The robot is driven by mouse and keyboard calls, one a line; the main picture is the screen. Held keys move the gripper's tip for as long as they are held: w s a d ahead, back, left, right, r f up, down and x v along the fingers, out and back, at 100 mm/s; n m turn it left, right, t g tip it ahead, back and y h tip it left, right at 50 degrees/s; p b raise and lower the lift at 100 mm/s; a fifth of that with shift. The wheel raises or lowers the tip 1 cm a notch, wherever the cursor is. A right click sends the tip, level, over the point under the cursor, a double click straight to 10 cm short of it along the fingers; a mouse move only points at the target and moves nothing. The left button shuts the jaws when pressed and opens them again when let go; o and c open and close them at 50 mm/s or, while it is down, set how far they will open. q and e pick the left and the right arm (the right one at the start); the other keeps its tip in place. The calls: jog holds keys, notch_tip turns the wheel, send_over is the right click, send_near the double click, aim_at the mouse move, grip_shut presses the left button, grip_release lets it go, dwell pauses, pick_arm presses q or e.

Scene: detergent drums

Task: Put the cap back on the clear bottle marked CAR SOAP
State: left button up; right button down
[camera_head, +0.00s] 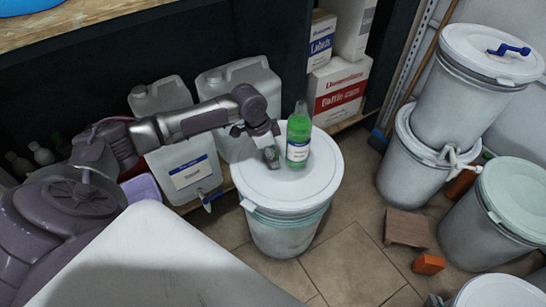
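A clear bottle (299,137) with green liquid and a white-and-blue label stands upright on the white lid of a drum (290,189). Its label is too small to read. The bottle's top looks pale and narrow, and I cannot tell whether a cap is on it. I cannot make out a loose cap. My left gripper (270,154) points down just above the lid, close beside the bottle on its left. Its fingers are too small and dark to tell whether they are open, shut or holding something. My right gripper is not in view.
White jerrycans (186,170) stand behind my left arm. Boxes (339,88) sit on a shelf behind the drum. Stacked drums (463,90) and a green-lidded drum (515,195) stand at right. A brown block (407,228) and an orange block (429,263) lie on the tiled floor.

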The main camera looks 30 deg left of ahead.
pick_arm(q)
jog(key=c, duration=0.5)
